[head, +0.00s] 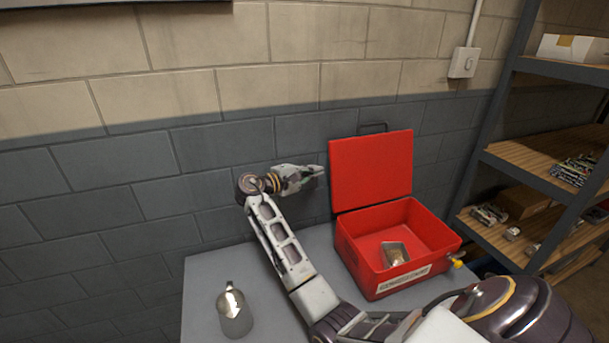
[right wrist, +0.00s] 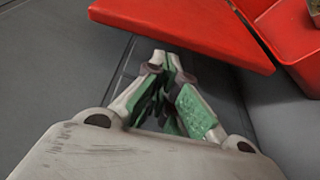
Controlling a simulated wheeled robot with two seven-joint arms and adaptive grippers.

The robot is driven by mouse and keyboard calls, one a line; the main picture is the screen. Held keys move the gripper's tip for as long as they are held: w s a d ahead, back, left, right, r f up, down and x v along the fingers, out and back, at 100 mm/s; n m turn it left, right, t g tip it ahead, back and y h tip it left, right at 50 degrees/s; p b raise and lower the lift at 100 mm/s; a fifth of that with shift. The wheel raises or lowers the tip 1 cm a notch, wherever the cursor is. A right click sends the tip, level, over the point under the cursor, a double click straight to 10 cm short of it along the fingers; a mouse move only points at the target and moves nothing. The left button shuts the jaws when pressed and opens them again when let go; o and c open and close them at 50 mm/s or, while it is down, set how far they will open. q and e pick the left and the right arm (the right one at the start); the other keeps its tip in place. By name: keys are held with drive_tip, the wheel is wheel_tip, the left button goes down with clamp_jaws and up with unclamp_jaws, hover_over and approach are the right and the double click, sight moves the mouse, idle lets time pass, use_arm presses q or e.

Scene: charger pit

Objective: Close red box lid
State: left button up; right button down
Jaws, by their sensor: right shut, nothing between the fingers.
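The red box (head: 401,287) stands on the grey table with its lid (head: 370,172) open and upright, toward the wall. A small metallic item (head: 395,254) lies inside the box. My right gripper (head: 320,170) is shut and empty, just left of the lid's left edge. In the right wrist view the fingertips (right wrist: 166,56) meet near the underside of the red lid (right wrist: 190,28); I cannot tell whether they touch it. The box wall (right wrist: 297,42) shows at the right. My left gripper is not in view.
A metal jug (head: 235,313) stands on the grey table (head: 212,275) at the front left. A brick wall is behind. Shelves (head: 530,150) with several items stand at the right. The table left of my arm is mostly clear.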

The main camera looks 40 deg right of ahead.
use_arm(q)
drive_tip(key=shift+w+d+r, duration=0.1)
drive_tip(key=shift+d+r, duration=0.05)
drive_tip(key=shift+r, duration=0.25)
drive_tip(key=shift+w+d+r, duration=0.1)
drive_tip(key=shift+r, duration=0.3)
use_arm(e)
drive_tip(key=shift+d+f, duration=0.15)
drive_tip(key=shift+d, duration=1.6)
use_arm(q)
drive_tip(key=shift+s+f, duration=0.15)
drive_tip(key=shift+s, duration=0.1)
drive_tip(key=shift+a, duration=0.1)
use_arm(e)
drive_tip(key=shift+d, duration=0.1)
